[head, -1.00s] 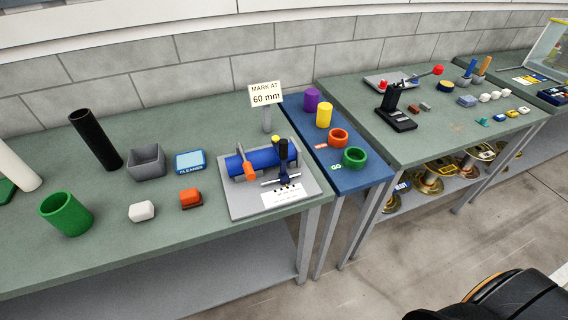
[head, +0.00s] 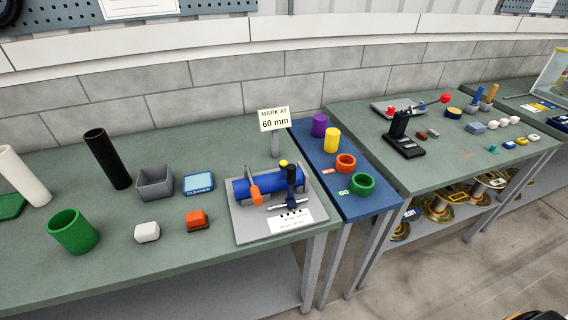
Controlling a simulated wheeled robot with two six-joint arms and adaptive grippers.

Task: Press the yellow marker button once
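The yellow marker button (head: 283,163) is a small round knob on the grey marking fixture (head: 255,225). It sits at the back of the fixture, just left of the top of a dark upright post (head: 291,180). A blue cylinder (head: 258,184) lies across the fixture, with an orange lever (head: 255,193) in front of it. A sign (head: 274,119) behind reads "MARK AT 60 mm". Neither of my grippers shows in the head view.
On the green bench (head: 100,262) left of the fixture are an orange block (head: 197,221), a white block (head: 147,232), a cleaner pad (head: 199,183), a grey bin (head: 155,184) and a green cup (head: 73,232). A blue table (head: 345,205) with coloured cylinders and rings stands to the right.

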